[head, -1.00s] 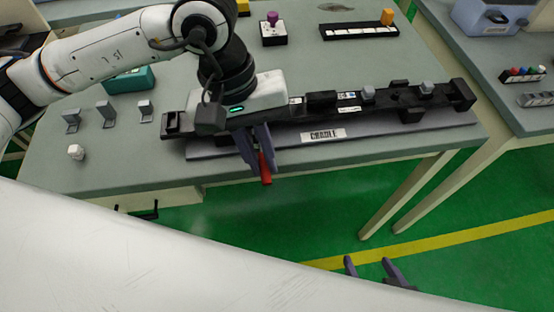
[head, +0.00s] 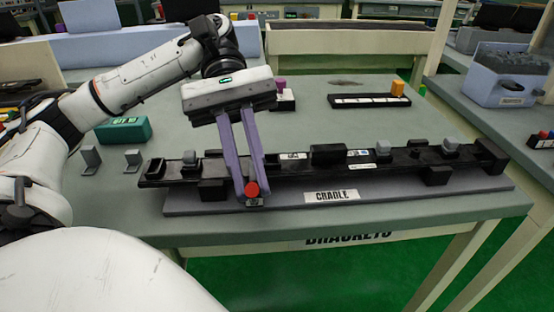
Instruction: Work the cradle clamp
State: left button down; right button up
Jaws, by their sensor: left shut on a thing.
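The cradle (head: 480,184) is a grey board labelled CRADLE near the table's front edge. A long black bar (head: 290,167) lies along it, with grey clips on it at the left (head: 190,158), the right of the middle (head: 383,147) and the right end (head: 450,145). My left gripper (head: 251,194) reaches down from above at the cradle's front left. Its long purple fingers are shut on the red-tipped clamp handle (head: 252,188). The fingers cover part of the bar and most of the clamp. My right gripper is out of view.
Loose grey clips (head: 133,160) stand left of the cradle, beside a teal box (head: 123,130). Behind are a purple-knobbed block (head: 282,97) and a white-slotted black strip with an orange block (head: 398,88). A blue bin (head: 507,75) stands on the right table.

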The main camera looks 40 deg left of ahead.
pick_arm(q)
jog(key=shift+w+a+g+h+b, duration=0.15)
jog(key=shift+a+g+h+b, duration=0.2)
jog(key=shift+b, duration=0.2)
jog(key=shift+w+r+g+h+b, duration=0.15)
jog(key=shift+g+h+b, duration=0.1)
jog(key=shift+h+b, duration=0.15)
jog(key=shift+r, duration=0.1)
jog(key=c, duration=1.7)
grip_release()
jog(key=shift+c, duration=0.2)
